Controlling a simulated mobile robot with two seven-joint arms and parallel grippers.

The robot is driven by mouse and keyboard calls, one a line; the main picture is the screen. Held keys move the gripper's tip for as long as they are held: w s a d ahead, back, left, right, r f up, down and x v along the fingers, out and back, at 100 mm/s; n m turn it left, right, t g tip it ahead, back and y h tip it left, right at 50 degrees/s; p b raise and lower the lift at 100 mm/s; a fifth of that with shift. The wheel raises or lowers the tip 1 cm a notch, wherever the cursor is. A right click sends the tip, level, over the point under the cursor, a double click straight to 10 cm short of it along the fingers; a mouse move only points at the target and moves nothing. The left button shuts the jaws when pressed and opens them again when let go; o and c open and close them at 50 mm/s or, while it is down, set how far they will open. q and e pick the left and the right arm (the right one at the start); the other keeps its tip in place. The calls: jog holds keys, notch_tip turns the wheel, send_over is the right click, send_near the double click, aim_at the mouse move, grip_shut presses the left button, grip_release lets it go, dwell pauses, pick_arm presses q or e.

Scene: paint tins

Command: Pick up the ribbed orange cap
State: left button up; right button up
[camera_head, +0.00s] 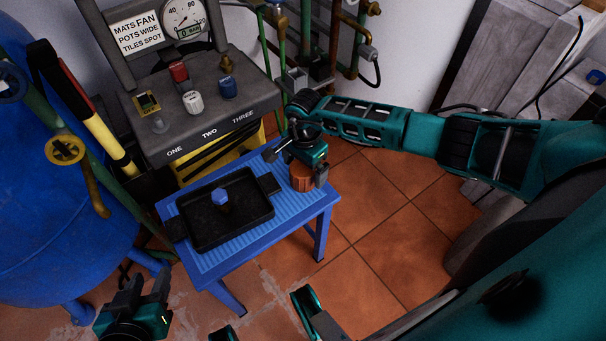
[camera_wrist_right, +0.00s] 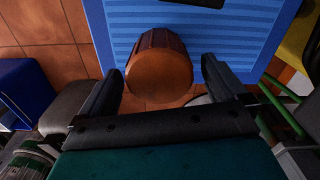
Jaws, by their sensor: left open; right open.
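The ribbed orange cap (camera_head: 302,179) stands on the blue ridged table (camera_head: 250,238) at its right corner, beside the black tray. In the right wrist view the cap (camera_wrist_right: 160,72) lies between the two open fingers, its ribbed side and smooth round end showing. My right gripper (camera_head: 297,166) is open around the cap, with a finger to each side of it. A gap shows on both sides in the wrist view, so the fingers do not seem to touch it. My left gripper (camera_head: 146,284) is open and empty at the lower left, away from the table.
A grey control panel (camera_head: 205,125) with several knobs stands behind. A blue tank (camera_head: 50,230) is at the left. Tiled floor to the right is clear.

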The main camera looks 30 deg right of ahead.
notch_tip(320, 180, down, 3)
jog(key=shift+r+b, duration=0.1)
jog(key=shift+b, duration=0.2)
jog(key=shift+c, duration=0.5)
jog(key=c, duration=1)
jog(key=shift+r, duration=0.1)
